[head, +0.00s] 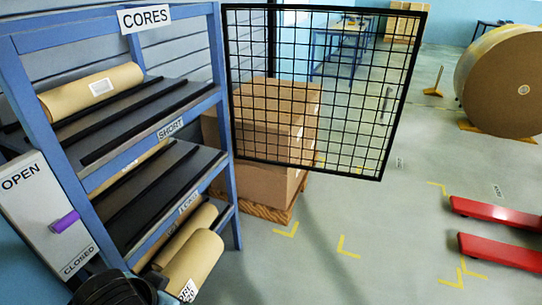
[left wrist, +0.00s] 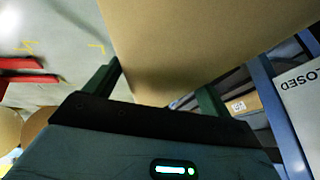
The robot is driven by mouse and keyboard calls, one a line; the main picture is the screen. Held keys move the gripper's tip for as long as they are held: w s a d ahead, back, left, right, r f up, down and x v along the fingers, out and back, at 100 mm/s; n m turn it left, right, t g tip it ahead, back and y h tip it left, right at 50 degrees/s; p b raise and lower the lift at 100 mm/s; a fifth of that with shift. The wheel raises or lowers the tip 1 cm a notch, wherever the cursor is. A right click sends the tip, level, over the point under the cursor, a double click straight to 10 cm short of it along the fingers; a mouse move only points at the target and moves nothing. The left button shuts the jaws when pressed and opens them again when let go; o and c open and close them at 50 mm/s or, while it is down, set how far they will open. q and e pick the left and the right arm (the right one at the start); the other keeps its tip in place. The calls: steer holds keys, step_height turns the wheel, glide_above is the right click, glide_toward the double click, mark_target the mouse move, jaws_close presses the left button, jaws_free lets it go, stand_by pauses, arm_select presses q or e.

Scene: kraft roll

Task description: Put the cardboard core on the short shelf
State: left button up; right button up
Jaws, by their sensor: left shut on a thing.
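The cardboard core (head: 190,264) is a brown tube with a partly readable white label at its end, low in front of the rack in the head view. In the left wrist view, its brown surface (left wrist: 200,35) fills the space between my left gripper's fingers (left wrist: 155,92), which are shut on it. In the head view the dark left wrist shows at the bottom left; the fingers are hidden. The short shelf (head: 140,118) is the upper dark shelf, with a SHORT label on its front edge and black strips across it. My right gripper is in neither view.
Another labelled core (head: 92,92) lies on the upper shelf's left part. A lower shelf (head: 150,190) has a partly readable label. An OPEN/CLOSED panel (head: 35,200) with a purple handle stands left. A black mesh panel (head: 325,90) and stacked boxes (head: 270,185) stand right of the rack.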

arm_select(q)
step_height(320, 180, up, 19)
steer(key=w+t+p, duration=0.1)
steer(key=w+p, duration=0.1)
steer(key=p, duration=0.5)
steer(key=shift+w+t, duration=0.2)
steer(key=shift+t, duration=0.2)
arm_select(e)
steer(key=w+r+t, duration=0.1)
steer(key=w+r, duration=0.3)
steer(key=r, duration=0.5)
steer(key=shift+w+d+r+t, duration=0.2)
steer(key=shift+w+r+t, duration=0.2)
